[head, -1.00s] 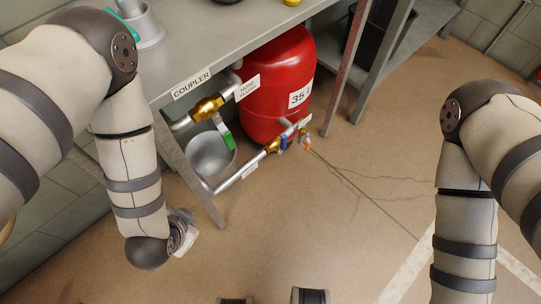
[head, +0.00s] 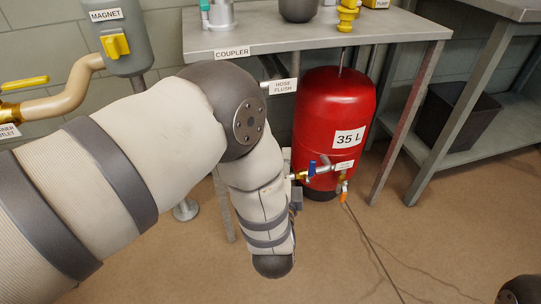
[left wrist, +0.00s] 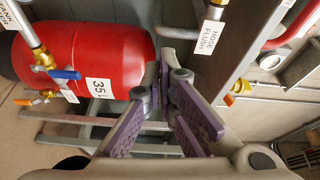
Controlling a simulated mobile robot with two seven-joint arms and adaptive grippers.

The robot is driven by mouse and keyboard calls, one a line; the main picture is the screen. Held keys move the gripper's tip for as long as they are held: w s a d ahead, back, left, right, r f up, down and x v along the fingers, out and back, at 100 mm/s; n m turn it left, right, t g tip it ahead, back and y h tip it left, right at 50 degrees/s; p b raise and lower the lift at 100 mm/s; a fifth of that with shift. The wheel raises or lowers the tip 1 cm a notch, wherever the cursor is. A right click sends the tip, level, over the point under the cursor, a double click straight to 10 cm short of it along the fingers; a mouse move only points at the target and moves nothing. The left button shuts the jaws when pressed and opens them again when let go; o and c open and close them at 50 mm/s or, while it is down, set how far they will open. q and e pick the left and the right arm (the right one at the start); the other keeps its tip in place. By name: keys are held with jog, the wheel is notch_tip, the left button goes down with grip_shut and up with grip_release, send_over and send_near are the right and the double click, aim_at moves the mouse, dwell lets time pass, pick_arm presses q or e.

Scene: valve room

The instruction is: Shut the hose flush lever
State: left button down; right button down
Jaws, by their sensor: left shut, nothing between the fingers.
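The white HOSE FLUSH tag (head: 284,87) hangs beside the red tank, just right of my left elbow in the head view. It also shows at the top of the left wrist view (left wrist: 209,37). The hose flush lever is not visible in either view now; my left arm covers the area below and left of the tag in the head view. My left gripper (left wrist: 161,75) is shut and empty, its purple-padded fingers meeting at the tips below and left of the tag in the left wrist view. My right gripper is out of view.
The red 35 L tank (head: 334,115) stands under the bench (head: 300,33). A bench leg (head: 408,120) stands right of the tank. The floor in front is mostly clear.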

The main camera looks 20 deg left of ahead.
pick_arm(q)
jog(key=w+a+b, duration=0.2)
jog(key=w+a, duration=0.3)
jog(key=w, duration=0.2)
jog(key=shift+w+a+r, duration=0.25)
jog(key=shift+a, duration=0.15)
jog(key=shift+s+a+f+m+p, duration=0.15)
jog(key=shift+s+a+m+p, duration=0.4)
jog(key=shift+a+p, duration=0.25)
jog(key=shift+w, duration=0.1)
